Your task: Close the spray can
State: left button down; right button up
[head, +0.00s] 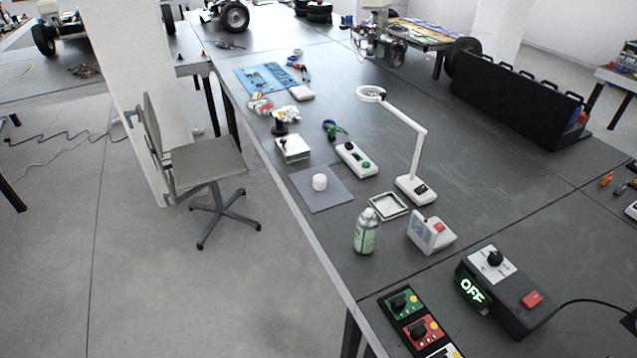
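A spray can (366,234) with a pale green body and a silver-grey top stands upright on the dark table. A small white cylinder that looks like its cap (320,182) stands apart from the can, on a grey square mat (332,198) behind and to the left of it. The can's top shows no white cap on it. Neither of my grippers is in the head view.
A small square tray (389,206), a white device with a red button (431,232) and a magnifier lamp (410,190) stand close to the can. A black control box reading OFF (505,290) and a button panel (416,322) are at the front. The table's left edge runs beside the mat.

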aim_at(366, 230)
jog(key=i+j, duration=0.15)
jog(key=j, duration=0.15)
jog(key=i+j+z, duration=0.15)
jog(key=j, duration=0.2)
jog(key=i+j, duration=0.15)
jog(key=j, duration=0.2)
jog(key=i+j+z, duration=0.1)
jog(key=j, duration=0.2)
jog(key=i+j+z, duration=0.1)
jog(key=j, duration=0.25)
jog(key=i+j, duration=0.2)
jog(key=j, duration=0.2)
jog(key=z, duration=0.05)
